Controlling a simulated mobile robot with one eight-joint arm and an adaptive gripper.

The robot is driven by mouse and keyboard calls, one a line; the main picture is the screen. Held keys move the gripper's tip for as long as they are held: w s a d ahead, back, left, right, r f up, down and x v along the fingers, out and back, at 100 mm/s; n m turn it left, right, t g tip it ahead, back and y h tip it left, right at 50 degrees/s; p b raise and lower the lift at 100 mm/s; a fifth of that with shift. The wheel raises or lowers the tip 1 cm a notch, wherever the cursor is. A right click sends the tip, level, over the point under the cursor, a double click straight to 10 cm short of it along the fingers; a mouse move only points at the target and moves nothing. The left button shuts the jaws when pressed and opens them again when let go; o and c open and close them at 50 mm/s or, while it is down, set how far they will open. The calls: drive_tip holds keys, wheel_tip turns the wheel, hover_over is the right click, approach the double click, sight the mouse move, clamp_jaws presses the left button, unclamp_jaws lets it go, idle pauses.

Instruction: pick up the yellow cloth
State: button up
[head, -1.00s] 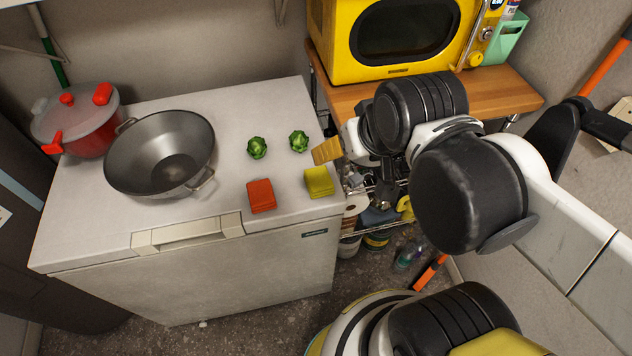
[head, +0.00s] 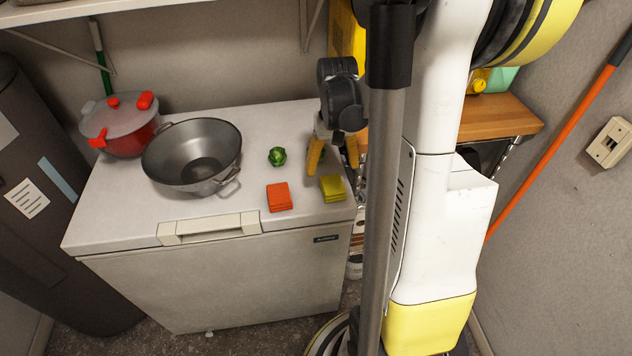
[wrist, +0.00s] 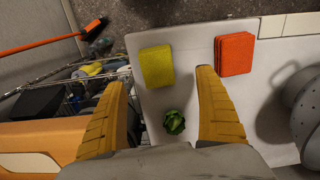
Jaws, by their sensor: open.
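The yellow cloth (head: 332,188) lies folded on the right front corner of the white chest freezer (head: 200,285). It also shows in the wrist view (wrist: 157,66), beyond the fingertips and between their lines. My gripper (head: 333,160) points down above the freezer's right side, behind the cloth in the head view. In the wrist view its two yellow fingers (wrist: 163,78) are spread wide with nothing between them but a green vegetable (wrist: 174,122) lower down. The gripper does not touch the cloth.
A red-orange cloth (head: 279,197) lies left of the yellow one. A green vegetable (head: 277,156) sits behind it. A metal wok (head: 190,160) and a red pot (head: 122,125) stand at left. A wooden shelf (head: 498,118) and wire rack (wrist: 60,75) flank the freezer.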

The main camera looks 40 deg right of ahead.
sight(333, 184)
drive_tip(key=f+b, duration=0.1)
drive_tip(key=f, duration=0.1)
drive_tip(key=f+b, duration=0.1)
drive_tip(key=f, duration=0.2)
drive_tip(key=f+b, duration=0.1)
drive_tip(key=f, duration=0.2)
drive_tip(key=shift+d+f, duration=0.15)
drive_tip(key=shift+d, duration=0.15)
drive_tip(key=c, duration=1.2)
